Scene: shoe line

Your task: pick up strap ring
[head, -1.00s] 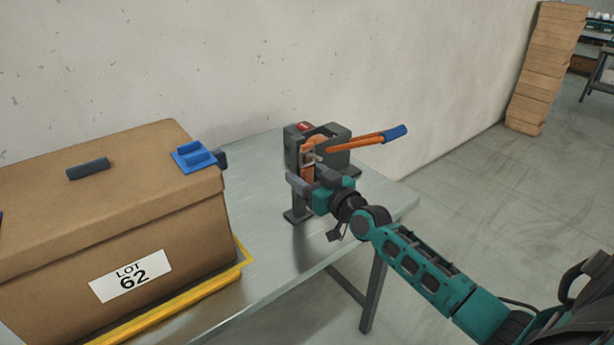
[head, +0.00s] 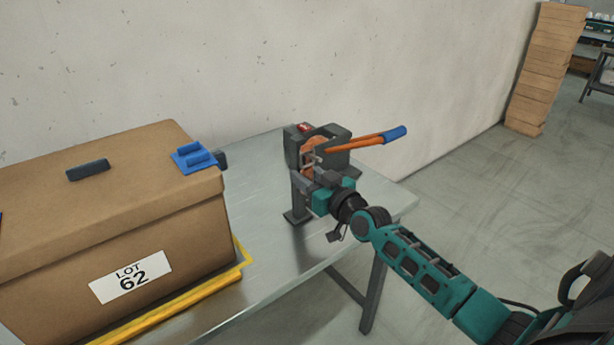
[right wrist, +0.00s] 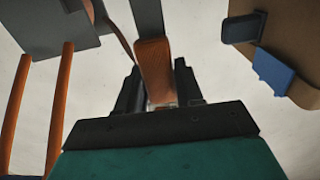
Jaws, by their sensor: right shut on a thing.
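The strap ring shows as a small metal piece (right wrist: 160,104) at the end of an orange-brown strap (right wrist: 154,70) in the right wrist view, mostly hidden between the fingers. My right gripper (right wrist: 160,95) is shut on it. In the head view my right gripper (head: 309,172) is at the front of a dark clamp-like fixture (head: 336,158) on the metal table. The fixture has a long orange lever with a blue grip (head: 395,133) pointing right. The gripper hides much of the strap there. My left gripper is not in view.
A large brown box labelled LOT 62 (head: 130,235) stands on the table (head: 265,200) at the left, beside a yellow edge strip (head: 190,300). A blue bracket (head: 193,156) is on its lid. A wall stands behind. Stacked cartons (head: 545,70) stand far right.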

